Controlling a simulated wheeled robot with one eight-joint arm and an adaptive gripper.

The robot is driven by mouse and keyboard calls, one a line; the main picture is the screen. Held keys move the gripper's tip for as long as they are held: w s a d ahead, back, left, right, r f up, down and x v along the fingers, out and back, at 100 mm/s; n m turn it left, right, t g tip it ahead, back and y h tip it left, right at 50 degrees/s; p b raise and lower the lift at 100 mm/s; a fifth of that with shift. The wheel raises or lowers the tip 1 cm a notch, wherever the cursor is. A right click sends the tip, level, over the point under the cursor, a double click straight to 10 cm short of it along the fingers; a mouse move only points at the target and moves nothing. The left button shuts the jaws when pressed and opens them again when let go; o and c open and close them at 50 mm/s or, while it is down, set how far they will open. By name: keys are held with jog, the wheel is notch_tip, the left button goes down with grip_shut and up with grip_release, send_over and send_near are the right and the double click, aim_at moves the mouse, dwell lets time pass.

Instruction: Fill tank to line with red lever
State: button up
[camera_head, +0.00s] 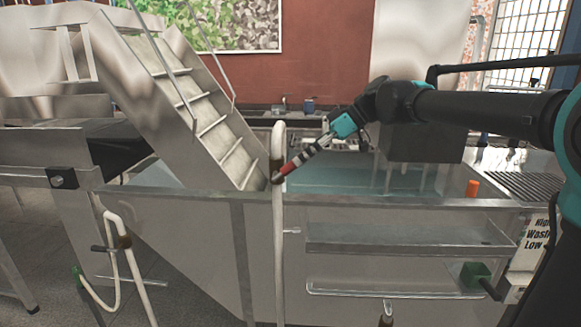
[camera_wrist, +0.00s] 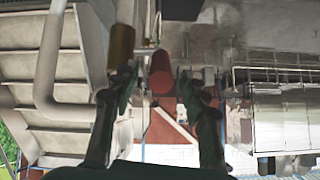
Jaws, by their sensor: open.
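The red lever (camera_head: 289,168) sticks out to the right from the brass-coloured valve (camera_wrist: 122,45) on the upright white pipe (camera_head: 279,240). In the wrist view the lever's round red end (camera_wrist: 161,70) faces me. My gripper (camera_head: 308,152) is open at the lever's outer end, its fingertips (camera_wrist: 158,82) on either side of the red end. I cannot tell whether a finger touches it. The tank (camera_head: 420,202) has a metal rim and pale blue-green water (camera_head: 345,182) inside. A label (camera_head: 537,235) at its right reads High, Wash, Low; the water level against it is unclear.
Metal stairs (camera_head: 205,125) stand left of the pipe. A second white pipe (camera_head: 132,262) with a dark lever stands at the front left. A green fitting (camera_head: 475,275) is low on the right.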

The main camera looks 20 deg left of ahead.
jog(key=v, duration=0.3)
jog(key=shift+d+r, duration=0.15)
jog(key=shift+d, duration=0.1)
dwell(1.2)
jog(key=d+f+m+t+h, duration=0.25)
jog(key=d+f+m, duration=0.35)
jog(key=d+f, duration=0.6)
jog(key=s+d+f+m+t+h, duration=0.2)
jog(key=s+d+f+m, duration=0.4)
jog(key=d+f, duration=0.6)
jog(key=s+d+f+m+t+h, duration=0.2)
jog(key=s+d+f+m+h, duration=0.3)
jog(key=d+f, duration=0.7)
jog(key=shift+s+f+m, duration=0.55)
jog(key=shift+s+m, duration=0.15)
jog(key=shift+s, duration=0.15)
jog(key=shift+d, duration=0.1)
dwell(1.7)
